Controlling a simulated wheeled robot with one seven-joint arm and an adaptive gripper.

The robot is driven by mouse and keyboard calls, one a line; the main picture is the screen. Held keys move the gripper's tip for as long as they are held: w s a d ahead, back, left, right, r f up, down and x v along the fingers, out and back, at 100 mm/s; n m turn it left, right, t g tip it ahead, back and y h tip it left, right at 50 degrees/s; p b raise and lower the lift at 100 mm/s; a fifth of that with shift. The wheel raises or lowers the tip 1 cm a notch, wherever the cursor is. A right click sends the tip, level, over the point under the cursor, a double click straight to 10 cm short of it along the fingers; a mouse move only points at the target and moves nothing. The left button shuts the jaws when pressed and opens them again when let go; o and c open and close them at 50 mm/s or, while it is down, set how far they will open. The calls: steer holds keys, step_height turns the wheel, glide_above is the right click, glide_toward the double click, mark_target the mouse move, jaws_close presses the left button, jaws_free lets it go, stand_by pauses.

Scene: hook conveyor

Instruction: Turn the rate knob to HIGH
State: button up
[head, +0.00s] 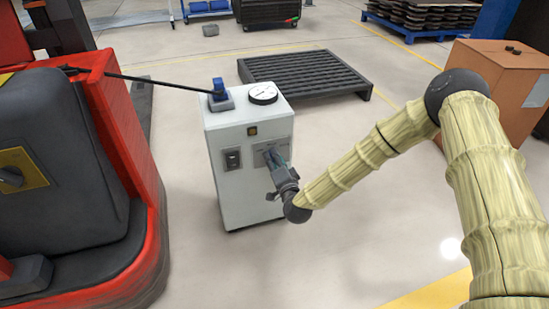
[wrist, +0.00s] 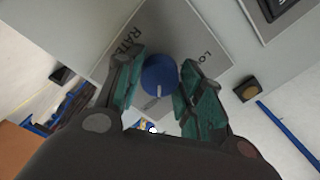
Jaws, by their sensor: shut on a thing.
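The blue rate knob (wrist: 159,75) sits on a grey panel (wrist: 182,25) lettered "RATE", with part of a "LO" label to its right in the wrist view. A white pointer line on the knob points toward the bottom of that view. My gripper (wrist: 158,88) has its green fingers on both sides of the knob, shut on it. No HIGH label is visible; my fingers cover part of the panel. In the head view my gripper (head: 276,160) is at the front of the white cabinet (head: 240,198) and hides the knob.
The cabinet also carries a black switch (head: 232,159), a small yellow-and-black square (head: 252,131), a gauge (head: 263,93) and a blue fitting (head: 218,91) on top. A red vehicle (head: 130,165) stands close on the left. A dark pallet (head: 305,74) lies behind. Floor at front is clear.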

steer(key=shift+m, duration=1.1)
steer(key=o, duration=1)
steer(key=v, duration=1.2)
